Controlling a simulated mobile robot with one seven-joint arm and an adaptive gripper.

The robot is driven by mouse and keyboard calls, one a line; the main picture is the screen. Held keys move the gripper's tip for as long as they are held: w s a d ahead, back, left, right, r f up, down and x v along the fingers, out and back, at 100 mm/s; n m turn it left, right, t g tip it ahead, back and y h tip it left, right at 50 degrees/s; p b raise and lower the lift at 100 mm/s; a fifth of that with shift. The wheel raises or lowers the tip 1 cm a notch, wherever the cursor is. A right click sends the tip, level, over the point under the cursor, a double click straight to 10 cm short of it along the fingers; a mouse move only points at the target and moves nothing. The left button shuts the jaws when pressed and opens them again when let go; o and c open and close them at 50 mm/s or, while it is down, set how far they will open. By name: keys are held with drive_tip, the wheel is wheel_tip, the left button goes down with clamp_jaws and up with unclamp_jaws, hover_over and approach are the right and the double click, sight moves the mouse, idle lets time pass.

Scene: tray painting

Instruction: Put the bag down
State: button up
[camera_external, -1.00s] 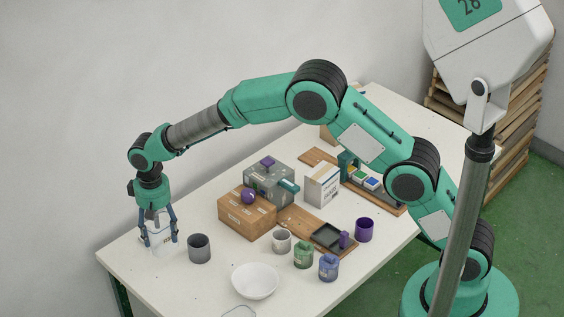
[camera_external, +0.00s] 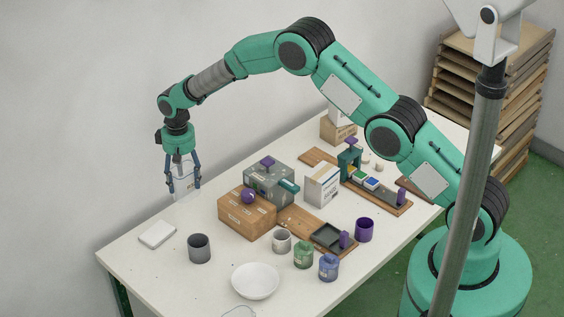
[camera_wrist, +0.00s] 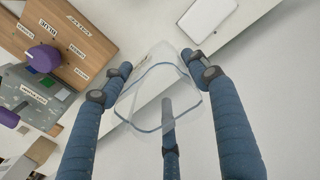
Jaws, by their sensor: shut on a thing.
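My gripper (camera_external: 184,180) is shut on a clear, pale bag (camera_external: 184,187), above the back left edge of the white table (camera_external: 140,273). In the wrist view the see-through bag (camera_wrist: 160,96) lies between the blue fingers of my gripper (camera_wrist: 158,75), with the table's edge showing behind it. I cannot clearly tell whether the bag's bottom touches anything; it appears to hang in the air.
A flat white pad (camera_external: 157,235) and a grey cup (camera_external: 199,248) stand at the table's left end. A cardboard box (camera_external: 246,220), a grey box (camera_external: 265,185) and a white bowl (camera_external: 255,281) are to the right. The front left corner is clear.

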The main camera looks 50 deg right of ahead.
sight(189, 188)
drive_tip(key=shift+w+d+p, duration=0.25)
drive_tip(key=shift+d+p, duration=0.05)
drive_tip(key=shift+d, duration=0.45)
drive_tip(key=shift+w+d+p, duration=0.25)
drive_tip(key=shift+d, duration=0.45)
drive_tip(key=shift+f, duration=0.25)
drive_tip(key=shift+f, duration=2.75)
drive_tip(key=shift+f+p, duration=0.4)
drive_tip(key=shift+f, duration=1.7)
drive_tip(key=shift+f, duration=0.2)
drive_tip(key=o, duration=0.9)
drive_tip(key=shift+o, duration=0.2)
drive_tip(key=shift+r, duration=0.1)
drive_tip(key=shift+r, duration=0.15)
